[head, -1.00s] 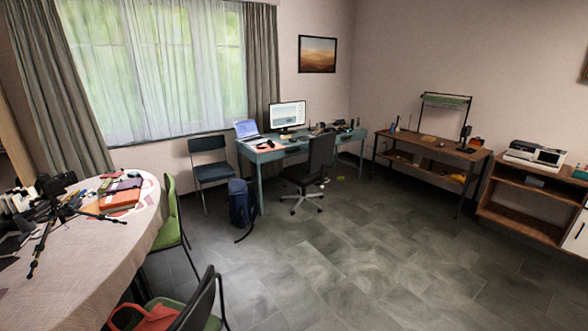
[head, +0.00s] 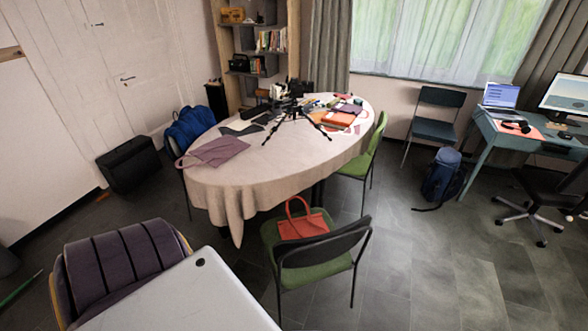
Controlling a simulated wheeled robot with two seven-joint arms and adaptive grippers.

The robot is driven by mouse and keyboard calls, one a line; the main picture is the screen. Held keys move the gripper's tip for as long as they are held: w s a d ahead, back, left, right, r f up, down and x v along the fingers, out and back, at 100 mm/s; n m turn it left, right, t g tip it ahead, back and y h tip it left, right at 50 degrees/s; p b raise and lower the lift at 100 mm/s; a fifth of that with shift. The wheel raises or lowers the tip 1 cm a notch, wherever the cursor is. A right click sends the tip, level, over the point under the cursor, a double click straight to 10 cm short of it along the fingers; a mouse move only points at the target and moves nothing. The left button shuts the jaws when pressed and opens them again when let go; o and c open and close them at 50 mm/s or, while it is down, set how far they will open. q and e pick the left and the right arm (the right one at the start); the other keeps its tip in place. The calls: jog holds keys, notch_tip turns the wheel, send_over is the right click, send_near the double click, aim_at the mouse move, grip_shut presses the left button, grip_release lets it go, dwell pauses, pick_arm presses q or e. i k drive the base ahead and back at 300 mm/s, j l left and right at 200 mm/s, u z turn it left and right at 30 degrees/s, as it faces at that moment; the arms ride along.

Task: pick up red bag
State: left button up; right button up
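The red bag (head: 303,225) sits on the green seat of a black-framed chair (head: 325,246) at the near side of the oval table. Its loop handle stands up above the body. The chair's backrest hides part of the bag's lower right. Neither of my grippers shows in the head view, and nothing touches the bag but the chair.
The oval table (head: 214,190) has a beige cloth and bears a tripod (head: 295,124) and clutter. A second green chair (head: 362,158) stands at its right. A purple-grey padded chair (head: 120,262) and a white surface (head: 185,298) fill the lower left. Floor right of the bag's chair is clear.

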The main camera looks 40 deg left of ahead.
aim_at(310, 225)
jog(key=i+l+u, duration=0.25)
jog(key=u, duration=0.2)
jog(key=i+l+u, duration=0.15)
jog(key=l+u, duration=0.3)
jog(key=i+l+u, duration=0.25)
jog(key=l+u, duration=0.2)
jog(key=l, duration=0.2)
